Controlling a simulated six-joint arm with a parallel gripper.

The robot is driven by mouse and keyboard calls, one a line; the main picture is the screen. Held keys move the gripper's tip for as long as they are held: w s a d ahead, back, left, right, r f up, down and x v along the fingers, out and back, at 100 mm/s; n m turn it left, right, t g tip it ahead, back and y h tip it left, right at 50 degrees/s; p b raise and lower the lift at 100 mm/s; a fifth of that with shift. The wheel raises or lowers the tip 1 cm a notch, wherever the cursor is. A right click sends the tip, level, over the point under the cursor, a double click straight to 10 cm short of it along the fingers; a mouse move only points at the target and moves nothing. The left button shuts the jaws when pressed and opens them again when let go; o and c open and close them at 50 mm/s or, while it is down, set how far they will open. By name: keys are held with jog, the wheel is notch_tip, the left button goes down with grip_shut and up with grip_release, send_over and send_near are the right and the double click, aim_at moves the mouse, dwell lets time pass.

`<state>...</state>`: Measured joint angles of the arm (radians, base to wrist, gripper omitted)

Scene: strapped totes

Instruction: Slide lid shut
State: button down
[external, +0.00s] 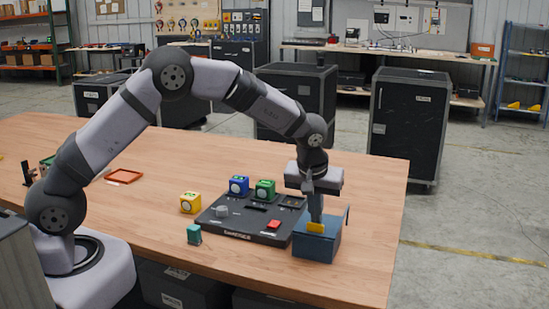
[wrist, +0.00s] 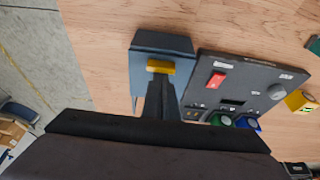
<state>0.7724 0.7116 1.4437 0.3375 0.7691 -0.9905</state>
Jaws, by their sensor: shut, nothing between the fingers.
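A blue box (external: 316,246) stands near the front right of the wooden table, at the right end of the dark control panel. A yellow handle (external: 316,227) shows at its top, and also in the wrist view (wrist: 160,67). My gripper (external: 315,217) points down over the box, its fingers shut and empty right at the handle. In the wrist view the fingertips (wrist: 161,82) are just below the handle; I cannot tell whether they touch it. The arm hides part of the box top, so how far the lid is open is unclear.
The dark panel (external: 240,228) with a red switch (external: 274,224) and a grey knob (external: 222,211) lies left of the box. Blue (external: 239,186), green (external: 265,190) and yellow (external: 191,203) cubes and a teal block (external: 194,234) stand around it. The table is clear right of the box.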

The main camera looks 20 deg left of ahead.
jog(key=shift+s+f, duration=0.15)
jog(key=shift+s, duration=0.55)
jog(key=shift+a, duration=0.1)
jog(key=shift+s+f, duration=0.1)
jog(key=w+p, duration=0.1)
jog(key=w, duration=0.3)
jog(key=shift+w+r, duration=0.15)
jog(key=shift+r, duration=0.05)
jog(key=shift+w+r, duration=0.1)
jog(key=shift+r, duration=0.15)
jog(key=b+v, duration=0.3)
jog(key=v, duration=0.6)
jog(key=shift+r, duration=0.3)
